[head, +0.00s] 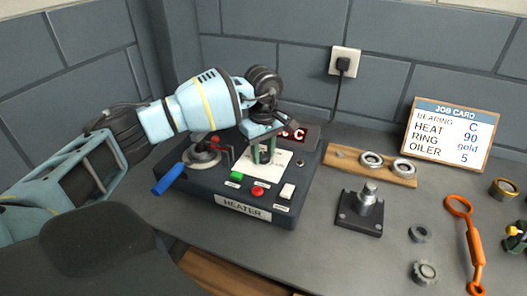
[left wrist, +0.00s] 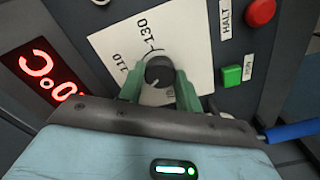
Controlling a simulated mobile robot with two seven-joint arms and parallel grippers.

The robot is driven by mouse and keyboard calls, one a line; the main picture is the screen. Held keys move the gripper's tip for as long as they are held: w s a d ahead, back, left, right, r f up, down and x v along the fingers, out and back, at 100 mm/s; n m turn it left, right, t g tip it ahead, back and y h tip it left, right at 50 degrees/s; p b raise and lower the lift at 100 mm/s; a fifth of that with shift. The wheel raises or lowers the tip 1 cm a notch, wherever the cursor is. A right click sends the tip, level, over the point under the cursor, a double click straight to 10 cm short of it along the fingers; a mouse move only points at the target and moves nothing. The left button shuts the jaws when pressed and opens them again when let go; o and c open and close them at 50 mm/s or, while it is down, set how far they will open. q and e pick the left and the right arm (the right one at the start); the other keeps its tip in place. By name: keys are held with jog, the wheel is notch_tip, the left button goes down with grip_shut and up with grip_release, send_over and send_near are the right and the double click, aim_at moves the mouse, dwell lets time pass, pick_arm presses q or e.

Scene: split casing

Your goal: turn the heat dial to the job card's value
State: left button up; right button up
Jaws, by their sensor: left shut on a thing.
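The heater (head: 243,205) is a dark box on the bench. Its round black heat dial (left wrist: 158,72) sits on a white scale plate (left wrist: 125,42) reading 110 and 130; the other values are covered or unclear. My left gripper (head: 263,152) is over the plate, its green fingers shut on the dial from both sides, as the left wrist view (left wrist: 160,88) shows. A pale mark shows on the dial. The red display (left wrist: 45,75) is partly cut off, its number unreadable. The job card (head: 449,135) reads HEAT 90. My right gripper is not in view.
The heater also carries a green button (head: 237,175), a red button (head: 258,191), a white switch (head: 287,191) and a blue-handled lever (head: 168,179). Right of it are a wooden strip with rings (head: 345,163), a post on a black base (head: 361,218) and an orange tool (head: 471,240).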

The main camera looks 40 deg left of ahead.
aim_at(263, 155)
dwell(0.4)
pick_arm(q)
jog(key=o, duration=1)
jog(key=shift+r, duration=3.95)
